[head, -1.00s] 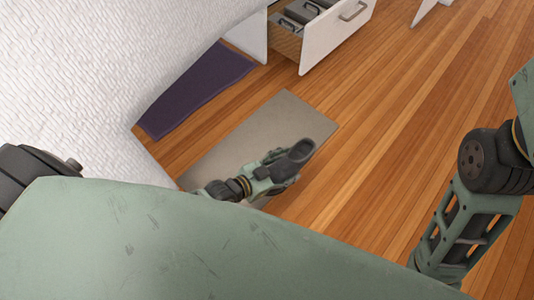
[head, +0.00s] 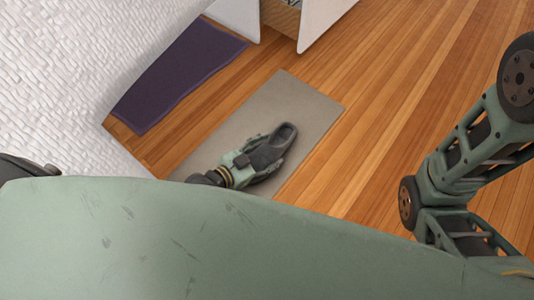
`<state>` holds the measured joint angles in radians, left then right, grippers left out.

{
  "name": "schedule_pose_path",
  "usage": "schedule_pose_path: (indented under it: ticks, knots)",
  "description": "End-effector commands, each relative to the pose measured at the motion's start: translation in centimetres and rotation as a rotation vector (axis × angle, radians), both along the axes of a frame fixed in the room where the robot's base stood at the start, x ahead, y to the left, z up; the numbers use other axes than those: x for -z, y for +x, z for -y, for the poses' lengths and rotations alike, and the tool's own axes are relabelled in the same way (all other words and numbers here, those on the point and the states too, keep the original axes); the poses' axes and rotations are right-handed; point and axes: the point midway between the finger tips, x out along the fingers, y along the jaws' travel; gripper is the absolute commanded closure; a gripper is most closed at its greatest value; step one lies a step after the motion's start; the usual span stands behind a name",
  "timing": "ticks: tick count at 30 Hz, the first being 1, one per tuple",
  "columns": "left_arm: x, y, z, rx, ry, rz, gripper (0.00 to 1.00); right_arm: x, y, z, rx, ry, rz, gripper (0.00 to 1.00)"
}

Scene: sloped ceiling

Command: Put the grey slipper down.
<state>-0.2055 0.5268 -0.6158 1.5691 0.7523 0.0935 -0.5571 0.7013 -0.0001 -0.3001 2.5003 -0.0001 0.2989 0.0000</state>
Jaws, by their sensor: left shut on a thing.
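The grey slipper (head: 273,148) is dark grey, with its open end toward the upper right. My left gripper (head: 262,158) is shut on it. Slipper and gripper show over the grey-beige mat (head: 290,100) on the wooden floor. I cannot tell whether the slipper touches the mat. The gripper's fingers are partly hidden by the slipper. My right arm shows at the right of the head view, but its gripper is not in view.
A dark purple mat (head: 180,75) lies on the floor beside the white textured wall (head: 60,80). A white cabinet with an open drawer (head: 315,20) stands at the top. Bare wooden floor (head: 400,100) is clear to the right.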

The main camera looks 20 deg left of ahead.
Motion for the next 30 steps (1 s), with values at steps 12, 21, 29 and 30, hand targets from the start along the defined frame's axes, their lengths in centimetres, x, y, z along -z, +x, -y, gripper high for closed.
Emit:
schedule_pose_path:
  ticks: [12,21,29,30]
  knots:
    - [0.2,0.0,0.0,0.000,0.001,0.000,0.31,0.2,0.0,0.0,0.000,-0.001,0.001,1.00]
    - [0.2,0.0,0.0,0.001,0.000,0.001,0.22,0.3,-0.1,0.0,0.000,-0.001,0.002,1.00]
    - [-0.4,-0.9,-0.6,0.000,0.003,-0.001,0.22,-0.6,0.0,0.0,0.000,-0.001,0.000,1.00]
    - [-0.7,-1.4,-0.9,0.000,0.003,-0.001,0.22,-1.0,0.0,0.0,0.000,-0.001,0.000,1.00]
